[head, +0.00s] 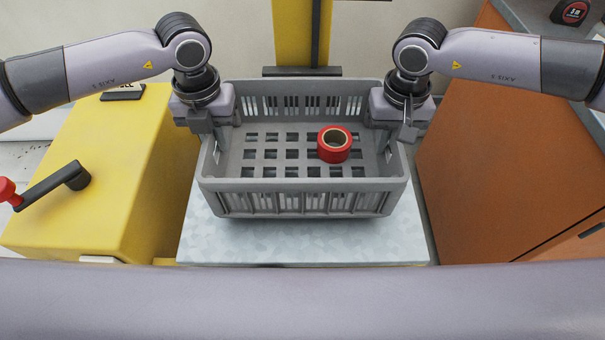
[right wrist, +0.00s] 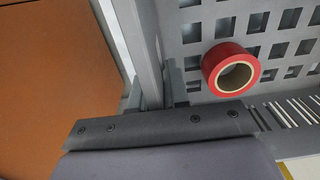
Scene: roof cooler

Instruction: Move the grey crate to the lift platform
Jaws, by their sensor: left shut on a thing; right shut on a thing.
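The grey crate (head: 300,204) is in the middle of the head view, level, over a pale metal platform (head: 300,245). I cannot tell whether the crate touches the platform or hangs just above it. A red tape roll (head: 334,145) lies inside on the slotted floor; it also shows in the right wrist view (right wrist: 231,69). My left gripper (head: 214,135) is shut on the crate's left side wall. My right gripper (head: 392,135) is shut on its right side wall, and the right wrist view shows this wall (right wrist: 145,45) running between its fingers. The fingertips are partly hidden.
A yellow cabinet (head: 100,175) with a red-knobbed crank (head: 52,187) stands close on the left. An orange-brown cabinet (head: 500,160) with a grey top stands close on the right. A yellow column (head: 293,30) rises behind the crate. A tape measure (head: 574,12) lies at top right.

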